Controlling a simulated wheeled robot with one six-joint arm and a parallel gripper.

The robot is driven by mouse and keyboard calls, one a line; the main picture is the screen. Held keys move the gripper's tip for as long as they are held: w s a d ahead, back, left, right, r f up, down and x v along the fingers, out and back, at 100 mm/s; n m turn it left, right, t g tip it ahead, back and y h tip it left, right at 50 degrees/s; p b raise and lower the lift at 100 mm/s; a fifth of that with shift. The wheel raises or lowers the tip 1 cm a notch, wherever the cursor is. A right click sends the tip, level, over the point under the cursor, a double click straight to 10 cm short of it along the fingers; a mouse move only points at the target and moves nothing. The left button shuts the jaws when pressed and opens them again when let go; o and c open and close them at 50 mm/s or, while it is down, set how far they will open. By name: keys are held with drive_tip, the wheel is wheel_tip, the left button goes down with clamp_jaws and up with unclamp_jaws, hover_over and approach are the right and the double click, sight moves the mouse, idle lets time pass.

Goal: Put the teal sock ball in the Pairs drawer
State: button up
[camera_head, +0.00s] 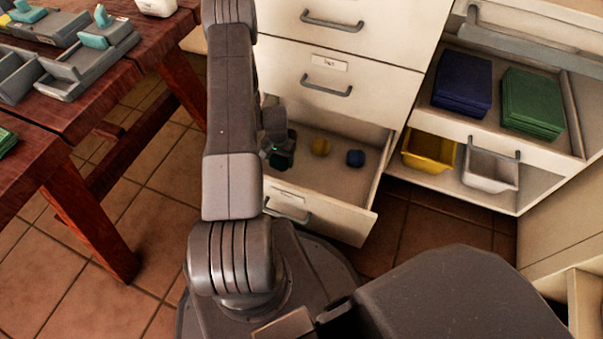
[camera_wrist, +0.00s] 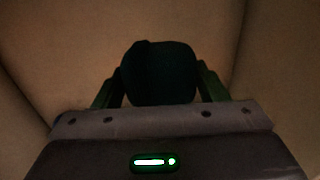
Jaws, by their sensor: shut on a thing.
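My gripper (camera_head: 281,152) is inside the open bottom drawer (camera_head: 350,205), at its left part, partly hidden behind my arm. In the wrist view, my gripper (camera_wrist: 160,88) is shut on the dark teal sock ball (camera_wrist: 160,70), with one finger on each side of it. The drawer's pale interior surrounds the ball there. The label on the open drawer is too small to read.
Closed drawers (camera_head: 330,85) stand above the open one. At the right, a shelf (camera_head: 545,130) holds blue and green cloth stacks, with a yellow bin (camera_head: 428,152) and a white bin (camera_head: 490,170) below. A wooden table (camera_head: 95,100) with grey trays stands at the left.

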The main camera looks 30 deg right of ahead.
sight(282, 178)
wheel_tip(282, 178, down, 10)
drive_tip(key=b, duration=0.3)
drive_tip(key=shift+r, duration=0.25)
drive_tip(key=shift+f, duration=0.2)
drive_tip(key=o, duration=1)
drive_tip(key=shift+r, duration=0.15)
wheel_tip(282, 178, up, 12)
drive_tip(key=p, duration=0.4)
